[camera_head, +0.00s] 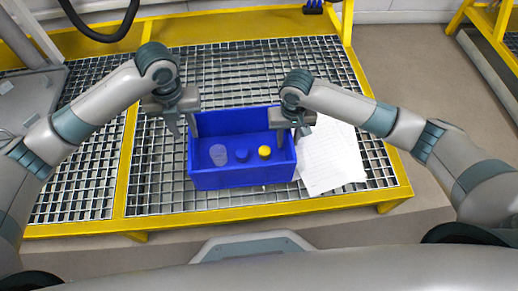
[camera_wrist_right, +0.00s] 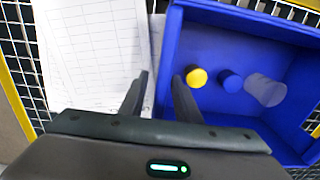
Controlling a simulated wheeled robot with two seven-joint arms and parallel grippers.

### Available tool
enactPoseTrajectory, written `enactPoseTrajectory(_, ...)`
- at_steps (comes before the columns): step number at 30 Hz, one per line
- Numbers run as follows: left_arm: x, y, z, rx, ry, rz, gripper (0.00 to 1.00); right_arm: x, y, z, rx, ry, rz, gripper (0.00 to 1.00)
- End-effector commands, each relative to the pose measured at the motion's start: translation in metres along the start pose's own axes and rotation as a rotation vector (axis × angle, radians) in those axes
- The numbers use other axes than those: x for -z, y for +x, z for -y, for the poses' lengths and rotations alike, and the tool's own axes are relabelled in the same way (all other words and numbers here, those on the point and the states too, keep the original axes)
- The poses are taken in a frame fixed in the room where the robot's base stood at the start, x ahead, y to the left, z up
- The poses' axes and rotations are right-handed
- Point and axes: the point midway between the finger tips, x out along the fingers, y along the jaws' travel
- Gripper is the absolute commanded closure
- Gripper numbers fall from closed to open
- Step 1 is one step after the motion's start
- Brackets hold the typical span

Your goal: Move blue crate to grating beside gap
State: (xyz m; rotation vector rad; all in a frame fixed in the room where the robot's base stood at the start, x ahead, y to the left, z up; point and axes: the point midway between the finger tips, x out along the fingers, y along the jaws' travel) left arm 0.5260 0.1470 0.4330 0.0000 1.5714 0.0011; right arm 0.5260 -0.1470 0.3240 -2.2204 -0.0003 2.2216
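The blue crate (camera_head: 240,179) sits on the metal grating (camera_head: 160,185) of the yellow-framed platform, and fills the right of the right wrist view (camera_wrist_right: 230,15). Inside are a translucent greyish cup (camera_head: 218,155), a small blue round piece (camera_head: 241,154) and a small yellow round piece (camera_head: 264,152). My left gripper (camera_head: 183,130) is at the crate's left wall with its fingers apart; whether it touches is unclear. My right gripper (camera_head: 290,137) is open at the right wall. In the right wrist view, its fingers (camera_wrist_right: 160,97) stand either side of that wall. I cannot make out a clear gap.
White printed sheets (camera_head: 330,160) lie on the grating right of the crate and show in the right wrist view (camera_wrist_right: 95,45). A yellow bar (camera_head: 126,160) divides the grating left of the crate. Bare grating lies behind the crate and left of the bar.

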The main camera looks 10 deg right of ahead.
Motion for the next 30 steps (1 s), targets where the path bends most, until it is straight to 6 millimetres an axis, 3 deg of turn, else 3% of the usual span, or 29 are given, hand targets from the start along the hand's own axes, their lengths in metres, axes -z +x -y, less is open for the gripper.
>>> enactPoseTrajectory(18,0.0,0.0,0.0,0.0,0.0,0.0,0.7,0.0,-0.095,0.0,0.0,-0.001,-0.002,0.7)
enactPoseTrajectory(30,0.0,0.0,0.0,0.0,0.0,0.0,0.7,0.0,-0.11,0.0,0.0,0.0,0.0,0.7)
